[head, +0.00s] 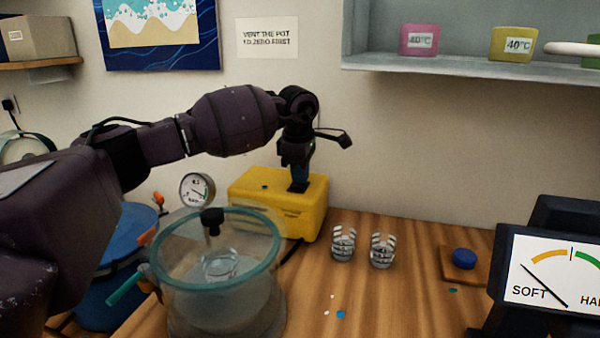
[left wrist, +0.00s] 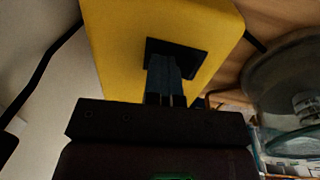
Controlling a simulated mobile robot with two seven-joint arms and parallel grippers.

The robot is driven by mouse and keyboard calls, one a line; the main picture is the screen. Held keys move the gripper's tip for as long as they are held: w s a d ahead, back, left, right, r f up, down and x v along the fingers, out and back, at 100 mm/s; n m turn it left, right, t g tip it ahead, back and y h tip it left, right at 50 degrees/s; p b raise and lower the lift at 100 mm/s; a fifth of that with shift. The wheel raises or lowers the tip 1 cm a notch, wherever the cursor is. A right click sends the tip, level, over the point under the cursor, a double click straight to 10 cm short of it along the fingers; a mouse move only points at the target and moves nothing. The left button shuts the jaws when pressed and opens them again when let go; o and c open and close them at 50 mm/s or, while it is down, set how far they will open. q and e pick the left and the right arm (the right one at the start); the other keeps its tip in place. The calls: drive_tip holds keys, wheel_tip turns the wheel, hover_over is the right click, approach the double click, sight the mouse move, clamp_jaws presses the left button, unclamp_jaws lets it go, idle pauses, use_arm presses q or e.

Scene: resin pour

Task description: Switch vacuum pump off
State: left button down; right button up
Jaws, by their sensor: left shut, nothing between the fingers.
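The vacuum pump (head: 275,208) is a yellow box on the wooden bench against the back wall. It also shows in the left wrist view (left wrist: 205,30). My left gripper (head: 299,184) points down onto the pump's top, at its right part. In the left wrist view the closed fingers (left wrist: 163,78) are at a dark square plate (left wrist: 182,57) on the pump, which looks like its switch. The fingers hide part of this plate, so its on or off position cannot be told. My left gripper is shut and empty. My right gripper is not in view.
A clear pot (head: 175,300) with a teal rim stands in front of the pump, near a round gauge (head: 196,190). Two metal-striped cups (head: 343,245) and a blue button (head: 464,258) are to the right. A SOFT–HARD meter (head: 555,270) stands front right.

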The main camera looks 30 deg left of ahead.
sight(297, 186)
use_arm(q)
drive_tip(key=shift+s+d+r+p, duration=0.1)
drive_tip(key=shift+s+d+p, duration=0.1)
drive_tip(key=shift+s+p, duration=0.4)
drive_tip(key=shift+s, duration=0.15)
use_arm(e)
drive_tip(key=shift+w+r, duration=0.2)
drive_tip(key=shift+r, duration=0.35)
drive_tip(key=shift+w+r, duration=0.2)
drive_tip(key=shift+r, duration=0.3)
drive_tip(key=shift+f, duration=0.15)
use_arm(q)
wheel_tip(297, 186, up, 11)
drive_tip(key=s+p, duration=0.1)
drive_tip(key=shift+d, duration=0.15)
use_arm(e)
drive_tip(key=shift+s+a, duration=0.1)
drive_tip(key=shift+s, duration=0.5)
use_arm(q)
drive_tip(key=shift+s, duration=0.1)
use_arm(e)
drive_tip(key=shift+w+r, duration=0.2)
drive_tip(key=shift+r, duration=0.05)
